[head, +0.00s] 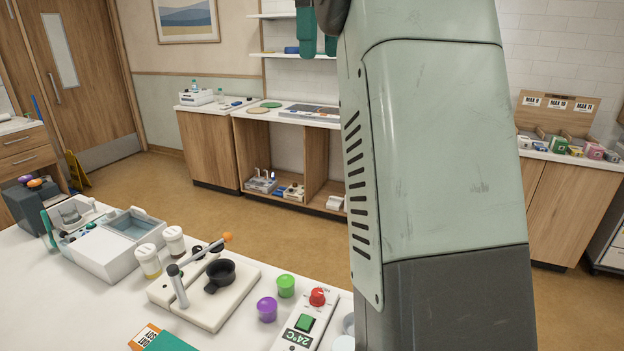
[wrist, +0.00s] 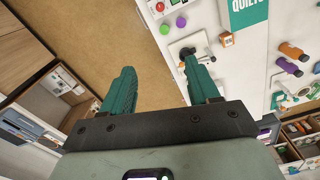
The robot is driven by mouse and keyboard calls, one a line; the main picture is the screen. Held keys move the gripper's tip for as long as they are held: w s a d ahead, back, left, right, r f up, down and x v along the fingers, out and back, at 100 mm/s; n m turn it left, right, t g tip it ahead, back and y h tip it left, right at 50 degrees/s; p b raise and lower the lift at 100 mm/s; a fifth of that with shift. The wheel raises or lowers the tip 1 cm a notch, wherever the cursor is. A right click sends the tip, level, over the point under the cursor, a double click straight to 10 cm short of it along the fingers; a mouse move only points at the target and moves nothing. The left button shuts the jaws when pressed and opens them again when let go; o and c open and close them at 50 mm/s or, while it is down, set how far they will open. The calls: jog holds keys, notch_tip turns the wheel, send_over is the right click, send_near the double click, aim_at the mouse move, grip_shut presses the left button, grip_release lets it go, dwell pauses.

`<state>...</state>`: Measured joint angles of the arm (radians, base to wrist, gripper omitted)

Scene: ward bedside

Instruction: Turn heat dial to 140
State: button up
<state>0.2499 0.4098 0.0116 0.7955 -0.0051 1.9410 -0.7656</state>
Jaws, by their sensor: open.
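The red heat dial (head: 317,297) sits at the far end of a white device (head: 291,331) on the near table. The device also carries a green square button (head: 305,323) and a display reading 24°C (head: 302,338). Marks around the dial are too small to read. A small red knob, apparently the dial (wrist: 160,6), shows at the top edge of the wrist view. My gripper (head: 318,48) has teal fingers and is high up, well away from the dial. In the wrist view, my gripper (wrist: 158,67) is open with nothing between its fingers.
Purple (head: 267,309) and green (head: 286,286) cups stand left of the device. My arm hides the table's right part. Wooden cabinets (head: 292,160) stand behind.

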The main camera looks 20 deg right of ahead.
aim_at(318, 292)
notch_tip(318, 292, down, 56)
jog(key=shift+s+a+r, duration=0.1)
jog(key=shift+r, duration=0.1)
jog(key=c, duration=1)
jog(key=shift+c, duration=0.2)
jog(key=shift+m, duration=0.3)
jog(key=m, duration=0.5)
jog(key=shift+m, duration=0.3)
jog(key=m, duration=0.5)
jog(key=shift+m, duration=0.4)
